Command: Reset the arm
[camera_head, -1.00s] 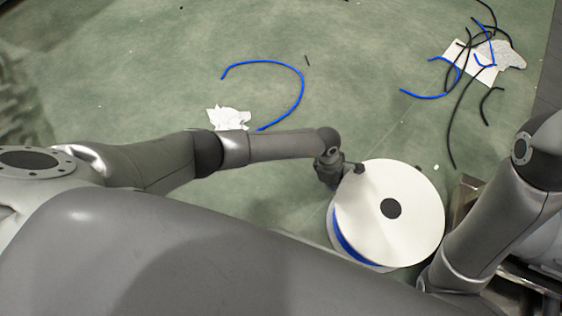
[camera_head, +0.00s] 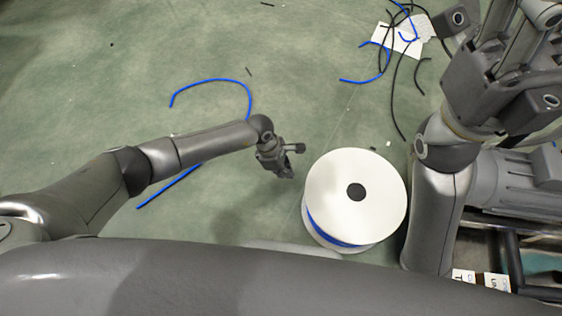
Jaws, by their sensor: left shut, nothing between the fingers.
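My left arm reaches in from the left, and its small dark gripper (camera_head: 289,173) is shut and empty. It is just left of a large white spool (camera_head: 378,205) wound with blue cable, with a small gap showing between them. The spool stands on the green floor, its round flange with a dark centre hole facing up. My right arm rises along the right side. Its end (camera_head: 505,85) shows close to the camera at upper right; its fingertips cannot be made out, so its opening cannot be told.
A curved blue cable (camera_head: 212,80) lies beyond my left arm, and a straight blue piece (camera_head: 165,188) shows below it. Several black and blue cables (camera_head: 405,85) lie around white paper (camera_head: 392,41) at upper right. The green floor (camera_head: 310,85) between is largely clear.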

